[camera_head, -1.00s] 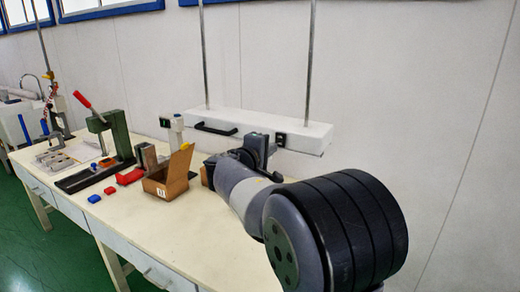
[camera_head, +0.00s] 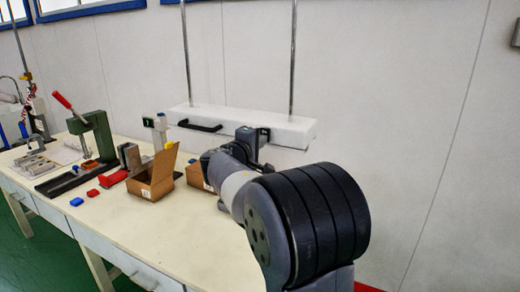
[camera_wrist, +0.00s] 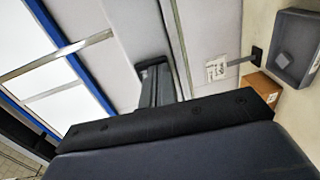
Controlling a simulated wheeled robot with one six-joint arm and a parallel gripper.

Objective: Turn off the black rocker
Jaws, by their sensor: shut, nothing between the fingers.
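The black rocker (camera_head: 265,133) is a small dark switch on the front face of the long white box (camera_head: 228,117), near its right end. My gripper (camera_head: 246,137) is just left of the rocker in the head view and partly covers it. I cannot tell whether they touch. The rocker's position, on or off, is too small to read. In the wrist view, the dark fingers of my gripper (camera_wrist: 156,82) are together and hold nothing. I cannot make out the rocker in the wrist view.
The white box hangs on two metal rods and has a black handle (camera_head: 200,126). Below it, cardboard boxes (camera_head: 152,184), red and blue blocks (camera_head: 76,201) and a green press with a red lever (camera_head: 98,135) stand on the table (camera_head: 120,225). The table's front right is clear.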

